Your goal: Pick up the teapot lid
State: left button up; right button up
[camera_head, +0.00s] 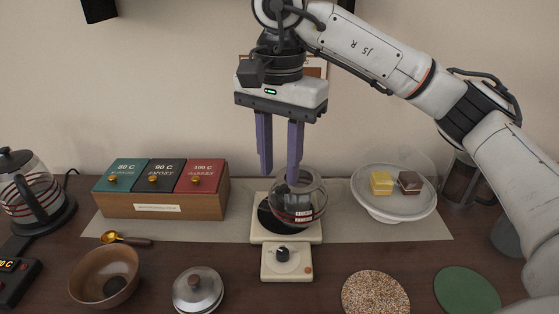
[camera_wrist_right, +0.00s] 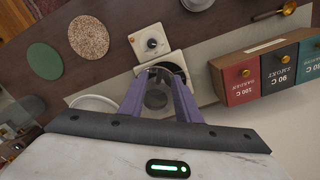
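The teapot lid (camera_head: 198,291), a domed silver metal lid with a small brown knob, lies on the table at the front, left of centre. Part of it shows at the top edge of the right wrist view (camera_wrist_right: 198,4). The round glass teapot (camera_head: 310,200) stands without a lid on a cream scale. My right gripper (camera_head: 279,176) is open and empty, pointing down just above the teapot's mouth, behind and to the right of the lid. In the right wrist view its fingers (camera_wrist_right: 160,82) are apart, with the glass between and beyond them. My left gripper is not in view.
A wooden box (camera_head: 160,204) with three coloured compartments stands behind the lid. A wooden bowl (camera_head: 104,276) and a gold scoop (camera_head: 112,238) are to its left. A glass-covered cake stand (camera_head: 394,205), a cork mat (camera_head: 376,296) and a green mat (camera_head: 467,291) are at the right.

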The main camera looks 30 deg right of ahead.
aim_at(197, 289)
jog(key=k, duration=1)
